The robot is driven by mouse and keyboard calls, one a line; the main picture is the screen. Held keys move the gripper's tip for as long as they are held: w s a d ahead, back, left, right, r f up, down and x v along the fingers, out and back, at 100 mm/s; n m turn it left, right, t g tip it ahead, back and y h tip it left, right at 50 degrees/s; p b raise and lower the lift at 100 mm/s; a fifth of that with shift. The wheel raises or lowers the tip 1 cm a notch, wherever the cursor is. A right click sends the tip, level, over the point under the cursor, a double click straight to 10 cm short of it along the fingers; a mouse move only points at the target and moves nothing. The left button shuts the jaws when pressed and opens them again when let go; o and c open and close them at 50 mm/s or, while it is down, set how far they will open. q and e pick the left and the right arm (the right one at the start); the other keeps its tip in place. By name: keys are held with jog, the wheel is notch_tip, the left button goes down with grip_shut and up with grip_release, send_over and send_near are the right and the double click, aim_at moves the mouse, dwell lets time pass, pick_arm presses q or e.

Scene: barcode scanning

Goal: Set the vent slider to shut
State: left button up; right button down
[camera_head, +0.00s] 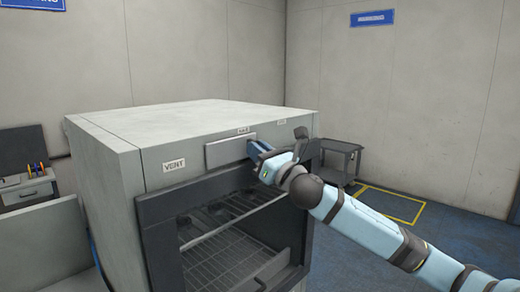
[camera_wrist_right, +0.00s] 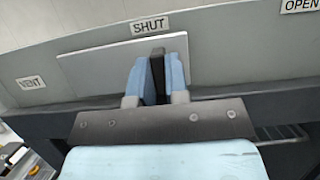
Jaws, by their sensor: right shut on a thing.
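The vent slider is a light grey plate (camera_head: 226,151) on the upper front of a grey oven-like cabinet, and it also shows in the right wrist view (camera_wrist_right: 100,68). Its upright black handle (camera_wrist_right: 157,75) is between the blue fingers of my right gripper (camera_wrist_right: 156,80), which is shut on it. The SHUT label (camera_wrist_right: 150,25) is just above the handle, with the handle about below it. The OPEN label (camera_wrist_right: 300,6) is well to the right. In the head view my right gripper (camera_head: 256,148) hides the handle. My left gripper is not in view.
The VENT label (camera_head: 174,165) is left of the plate. Below is the cabinet's dark-framed glass door (camera_head: 160,215), with wire racks inside. A dark cart (camera_head: 340,160) stands behind at the right, and a small drawer unit (camera_head: 28,192) stands at the left.

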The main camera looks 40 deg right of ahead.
jog(key=shift+a, duration=0.45)
jog(key=shift+f, duration=0.1)
jog(key=c, duration=1.1)
grip_release()
jog(key=shift+a, duration=0.25)
jog(key=shift+s+d+f, duration=0.2)
jog(key=shift+s, duration=0.15)
jog(key=shift+b+v, duration=2.3)
jog(key=shift+v, duration=4.25)
